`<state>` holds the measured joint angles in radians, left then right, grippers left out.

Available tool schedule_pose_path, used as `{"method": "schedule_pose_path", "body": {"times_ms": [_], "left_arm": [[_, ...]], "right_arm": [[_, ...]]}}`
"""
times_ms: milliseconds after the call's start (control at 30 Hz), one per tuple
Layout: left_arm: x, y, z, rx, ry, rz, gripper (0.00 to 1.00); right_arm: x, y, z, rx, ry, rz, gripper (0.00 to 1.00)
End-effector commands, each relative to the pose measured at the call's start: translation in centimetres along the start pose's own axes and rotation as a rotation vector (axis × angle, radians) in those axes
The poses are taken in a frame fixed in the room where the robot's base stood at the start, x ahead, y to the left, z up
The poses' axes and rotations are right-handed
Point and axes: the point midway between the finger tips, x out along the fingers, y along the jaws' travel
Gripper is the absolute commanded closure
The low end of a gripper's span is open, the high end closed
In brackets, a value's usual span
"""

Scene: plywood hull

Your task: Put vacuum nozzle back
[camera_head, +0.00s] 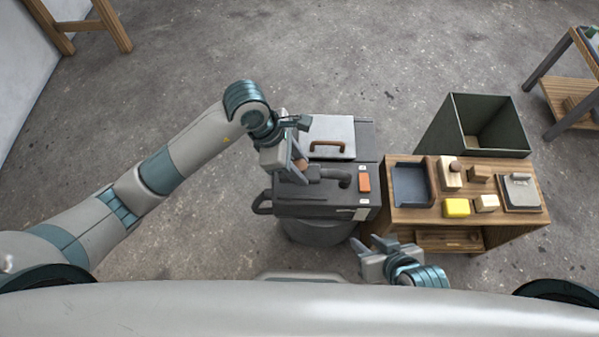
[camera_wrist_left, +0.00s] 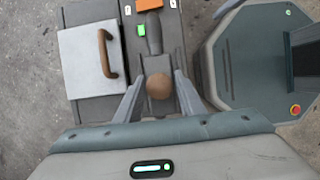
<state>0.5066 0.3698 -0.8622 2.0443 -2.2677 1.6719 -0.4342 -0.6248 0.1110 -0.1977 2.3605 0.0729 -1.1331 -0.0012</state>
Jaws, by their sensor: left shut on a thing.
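The vacuum nozzle (camera_head: 335,177) is a dark grey piece with a rounded brown grip end, lying over the top of the dark vacuum unit (camera_head: 320,211). My left gripper (camera_head: 299,164) is shut on the brown end. In the left wrist view the brown end (camera_wrist_left: 159,86) sits between the fingers of my left gripper (camera_wrist_left: 160,88), with the dark nozzle body (camera_wrist_left: 154,42) extending away from it. Whether the nozzle touches the unit is unclear. My right gripper (camera_head: 373,245) is low, right of the unit, with its fingers apart and nothing visible between them.
A pale lid with a brown handle (camera_head: 332,130) is behind the nozzle. An orange block (camera_head: 364,179) is at the unit's right. A wooden workbench (camera_head: 400,214) with a blue tray (camera_head: 398,190), yellow block (camera_head: 456,208) and other items stands right; a dark open bin (camera_head: 451,127) is behind it.

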Motion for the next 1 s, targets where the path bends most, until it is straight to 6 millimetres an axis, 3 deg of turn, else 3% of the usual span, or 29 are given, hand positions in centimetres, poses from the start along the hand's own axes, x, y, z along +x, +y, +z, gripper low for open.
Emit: {"method": "schedule_pose_path", "body": {"times_ms": [267,633,1000], "left_arm": [[0.2,0.0,0.0,0.0,-0.001,-0.001,0.85],[3.6,0.0,-1.5,-0.001,0.0,0.0,0.85],[3.9,0.0,-1.6,0.0,0.0,0.001,0.85]], "right_arm": [[0.0,0.0,0.0,0.0,0.001,-0.001,0.69],[0.1,-0.5,-0.4,0.001,0.025,-0.013,0.69],[0.1,-0.7,0.1,0.001,0.021,-0.016,0.69]]}}
